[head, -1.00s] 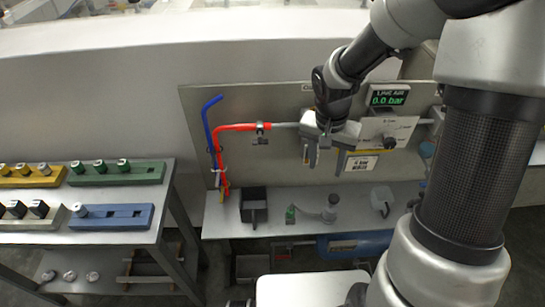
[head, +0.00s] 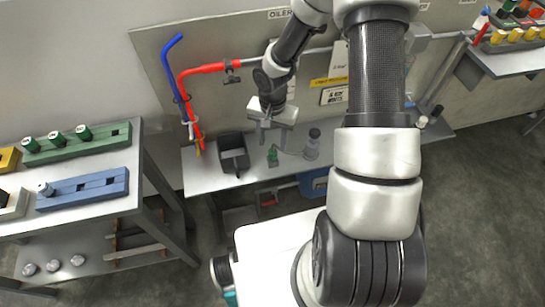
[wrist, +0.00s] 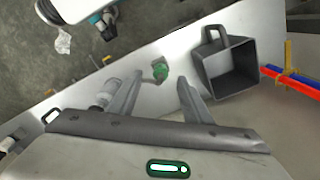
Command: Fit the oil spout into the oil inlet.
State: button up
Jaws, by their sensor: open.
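My gripper (head: 272,132) is open and empty, pointing down above the bench. In the wrist view its two fingers (wrist: 160,80) stand apart, and a small green piece (wrist: 160,70) shows between and beyond their tips. The green piece also shows on the bench in the head view (head: 272,157), just below the gripper. A grey round fitting with a dark top (head: 311,148) stands to its right; it is partly behind the left finger in the wrist view (wrist: 103,94). I cannot tell which of these is the oil spout or the inlet.
A black open bin (head: 234,160) stands left of the green piece on the bench (head: 205,175). Red (head: 215,68) and blue (head: 168,52) pipes run up the back panel. A rack table with green (head: 80,145) and blue (head: 85,190) blocks stands at left.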

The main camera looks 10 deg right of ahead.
aim_at(273, 151)
jog(key=f, duration=0.2)
jog(key=f+b, duration=0.1)
jog(key=f, duration=0.4)
jog(key=shift+w+d+f+b, duration=0.1)
jog(key=shift+w+f+b, duration=0.05)
jog(key=shift+w+b, duration=0.2)
jog(key=shift+c, duration=0.3)
jog(key=c, duration=1.1)
